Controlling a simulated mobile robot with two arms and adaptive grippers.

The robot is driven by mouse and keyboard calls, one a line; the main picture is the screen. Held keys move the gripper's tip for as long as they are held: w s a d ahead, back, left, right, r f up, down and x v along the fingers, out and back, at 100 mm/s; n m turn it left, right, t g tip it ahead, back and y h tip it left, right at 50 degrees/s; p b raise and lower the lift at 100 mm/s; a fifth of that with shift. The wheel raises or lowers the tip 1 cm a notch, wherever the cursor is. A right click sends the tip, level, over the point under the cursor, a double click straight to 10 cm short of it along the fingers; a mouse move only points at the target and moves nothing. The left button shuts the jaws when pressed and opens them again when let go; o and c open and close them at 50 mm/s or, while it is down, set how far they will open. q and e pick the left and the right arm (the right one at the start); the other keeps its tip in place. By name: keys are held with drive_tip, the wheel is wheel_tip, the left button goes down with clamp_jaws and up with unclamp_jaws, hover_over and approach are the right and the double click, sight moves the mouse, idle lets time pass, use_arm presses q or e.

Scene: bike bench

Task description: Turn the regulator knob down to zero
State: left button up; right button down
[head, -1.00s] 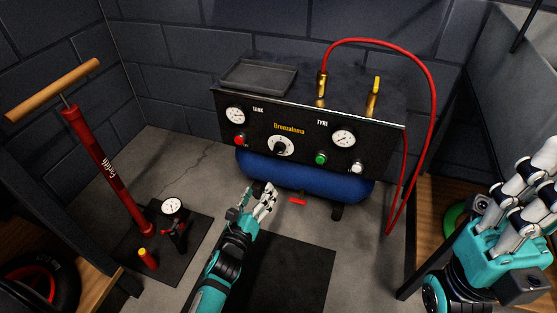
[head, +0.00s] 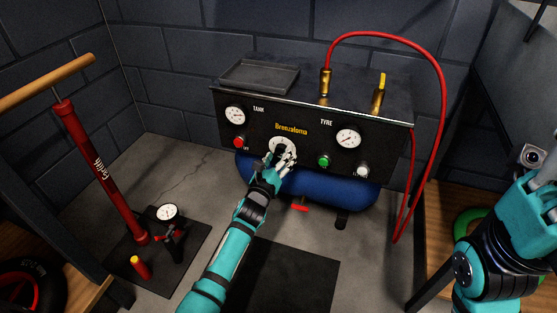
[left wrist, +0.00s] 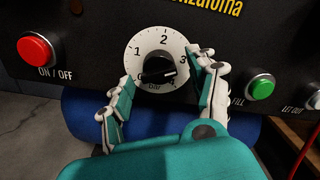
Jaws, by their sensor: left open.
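The regulator knob is a black bar knob (left wrist: 158,70) on a white dial marked 1, 2, 3 and "bar", on the compressor's black panel. Its bar lies slightly tilted, right end up, toward the 3. My left gripper (left wrist: 165,78) is open, with fingers on the left and right sides of the dial. I cannot tell whether they touch the knob. In the head view the left gripper (head: 281,158) covers the lower dial (head: 282,143). My right gripper (head: 546,165) is at the right edge, partly cut off.
A red ON/OFF button (left wrist: 36,49) is left of the dial and a green FILL button (left wrist: 260,87) is right of it. Gauges (head: 235,115) and a red hose (head: 440,80) are on the compressor. A red floor pump (head: 100,165) stands at left.

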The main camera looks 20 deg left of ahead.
use_arm(q)
drive_tip(key=c, duration=1.2)
drive_tip(key=shift+o, duration=0.2)
